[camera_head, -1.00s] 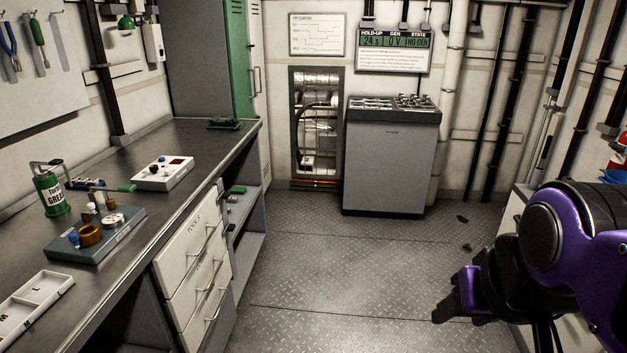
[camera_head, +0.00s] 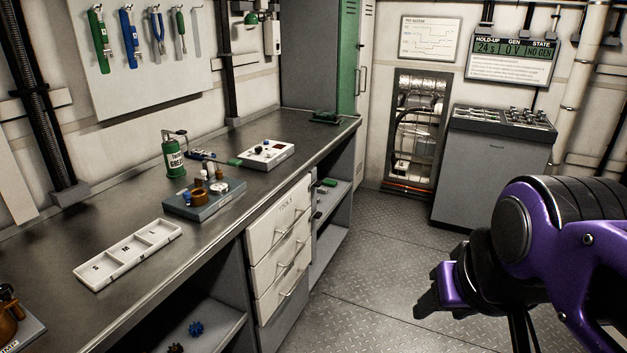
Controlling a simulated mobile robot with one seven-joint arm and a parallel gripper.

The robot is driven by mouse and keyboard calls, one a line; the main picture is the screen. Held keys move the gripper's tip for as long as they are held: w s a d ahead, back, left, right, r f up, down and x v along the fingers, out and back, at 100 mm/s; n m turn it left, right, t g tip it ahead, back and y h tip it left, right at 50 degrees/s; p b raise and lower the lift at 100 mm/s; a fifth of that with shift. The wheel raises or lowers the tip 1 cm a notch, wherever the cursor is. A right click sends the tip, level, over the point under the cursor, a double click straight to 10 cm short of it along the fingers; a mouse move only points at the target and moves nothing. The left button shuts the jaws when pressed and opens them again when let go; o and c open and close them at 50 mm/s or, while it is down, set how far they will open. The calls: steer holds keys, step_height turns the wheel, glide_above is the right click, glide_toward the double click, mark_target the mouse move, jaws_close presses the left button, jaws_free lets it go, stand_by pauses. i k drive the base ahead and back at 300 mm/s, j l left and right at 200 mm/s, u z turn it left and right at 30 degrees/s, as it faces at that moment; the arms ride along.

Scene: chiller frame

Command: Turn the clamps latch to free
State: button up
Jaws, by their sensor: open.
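I cannot make out a clamp or its latch in this view. An open wall recess (camera_head: 397,150) at the back holds silvery pipes and a dark hose, too small to tell any latch there. My gripper (camera_head: 428,305), black and purple, is at the lower right, held in the air over the floor. It is open, with no object visible in it, and is well apart from the workbench and the recess. Part of it is hidden by its own wrist.
A long workbench (camera_head: 60,262) runs along the left, bearing a white sorting tray (camera_head: 92,277), a green grease can (camera_head: 174,160), a grey fixture block (camera_head: 204,208) and a white control box (camera_head: 266,152). A grey console (camera_head: 487,185) stands at the back right. The floor (camera_head: 365,265) between is clear.

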mark_target(316, 214)
steer(key=i+u, duration=0.2)
steer(key=u, duration=0.15)
steer(key=i+l+u, duration=0.15)
steer(key=u, duration=0.2)
steer(key=i+l+u, duration=0.15)
steer(key=u, duration=0.15)
steer(key=i+l+u, duration=0.45)
steer(key=l, duration=0.25)
steer(key=i+l, duration=0.2)
steer(key=l, duration=0.2)
steer(key=i+l+u, duration=0.15)
steer(key=l, duration=0.25)
steer(key=i, duration=0.1)
